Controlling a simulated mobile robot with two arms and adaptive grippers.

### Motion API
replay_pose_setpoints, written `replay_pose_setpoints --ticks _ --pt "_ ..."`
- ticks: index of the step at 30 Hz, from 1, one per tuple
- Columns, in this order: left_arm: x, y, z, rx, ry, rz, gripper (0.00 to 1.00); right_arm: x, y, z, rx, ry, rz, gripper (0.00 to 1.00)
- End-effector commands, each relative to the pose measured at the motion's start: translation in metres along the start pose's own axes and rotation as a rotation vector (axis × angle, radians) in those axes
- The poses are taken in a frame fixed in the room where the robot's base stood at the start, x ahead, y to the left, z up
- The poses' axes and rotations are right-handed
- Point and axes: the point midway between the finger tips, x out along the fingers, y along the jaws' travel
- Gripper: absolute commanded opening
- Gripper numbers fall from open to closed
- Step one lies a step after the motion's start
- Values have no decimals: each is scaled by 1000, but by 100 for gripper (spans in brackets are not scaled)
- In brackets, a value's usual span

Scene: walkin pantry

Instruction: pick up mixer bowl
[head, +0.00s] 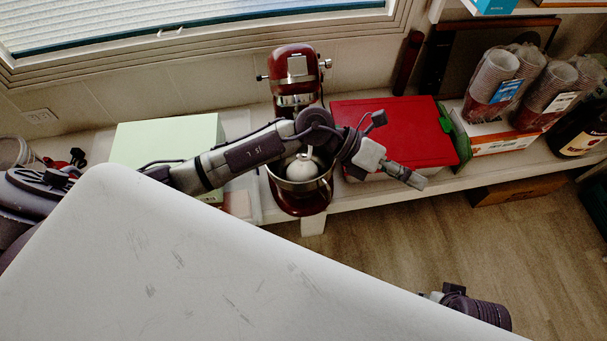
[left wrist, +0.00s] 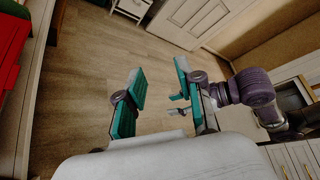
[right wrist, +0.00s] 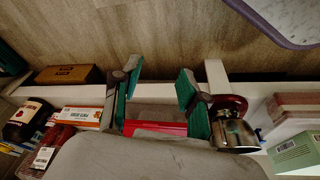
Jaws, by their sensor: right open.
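The mixer bowl (head: 305,180) is a shiny metal bowl under the head of a red stand mixer (head: 295,75) on the low white shelf. A white beater hangs into it. My left arm crosses in front of the mixer, hiding part of it. My left gripper (head: 413,179) is to the right of the bowl, apart from it; its fingers stand open and empty in the left wrist view (left wrist: 160,75). In the right wrist view, my right gripper (right wrist: 160,85) is open and empty; the bowl (right wrist: 234,134) shows just right of its right finger.
A red box (head: 385,120) lies right of the mixer, with packs of cups (head: 490,85) and a dark bottle (head: 583,138) farther right. A pale green box (head: 135,140) is at left. A large white surface (head: 170,260) fills the front. Wooden floor (head: 510,240) is open at right.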

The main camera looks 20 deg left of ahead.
Motion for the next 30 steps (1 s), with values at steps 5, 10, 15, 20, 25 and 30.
replay_pose_setpoints --ticks 5,10,15,20,25,30 --pt "-64 101 -48 303 546 469 36 -12 1 0 1 11 2 43" --pt "-140 148 -47 365 810 785 36 -21 1 0 2 16 3 43" --pt "-163 167 -50 365 888 887 36 -30 1 0 2 21 4 43" --pt "-153 192 -67 363 889 886 36 -44 2 2 3 29 5 43" --pt "-142 215 -82 364 886 884 36 -42 2 4 3 29 5 43" --pt "-138 225 -88 366 885 885 36 -40 2 4 3 29 5 43"
